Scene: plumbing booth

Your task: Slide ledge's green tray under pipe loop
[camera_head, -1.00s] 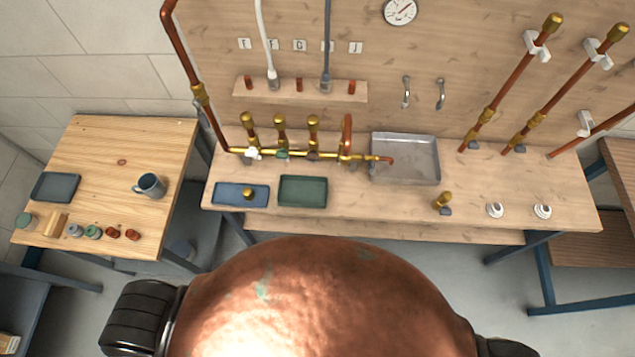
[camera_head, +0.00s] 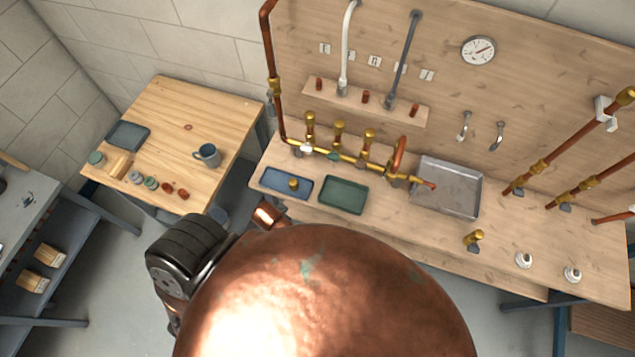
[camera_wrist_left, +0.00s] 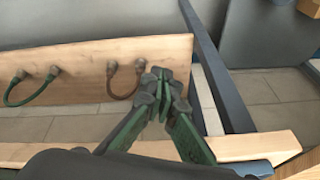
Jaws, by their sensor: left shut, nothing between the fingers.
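A green tray (camera_head: 343,195) lies empty on the wooden workbench ledge (camera_head: 390,226) in the head view. A copper pipe loop (camera_head: 399,156) rises at the right end of the brass pipe row, behind and right of the tray. The tray is in front of the row, clear of the loop. My left gripper (camera_wrist_left: 165,82) shows only in the left wrist view, its green fingers shut and empty. It is over a wooden board (camera_wrist_left: 85,72) carrying a brown loop (camera_wrist_left: 124,92) and a green loop (camera_wrist_left: 32,100). My right gripper is out of view.
A blue tray (camera_head: 272,184) with a brass fitting is left of the green tray. A grey metal tray (camera_head: 446,190) is to the right. A brass valve (camera_head: 473,239) stands nearer the front edge. The side table (camera_head: 190,100) at left holds a mug and small parts.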

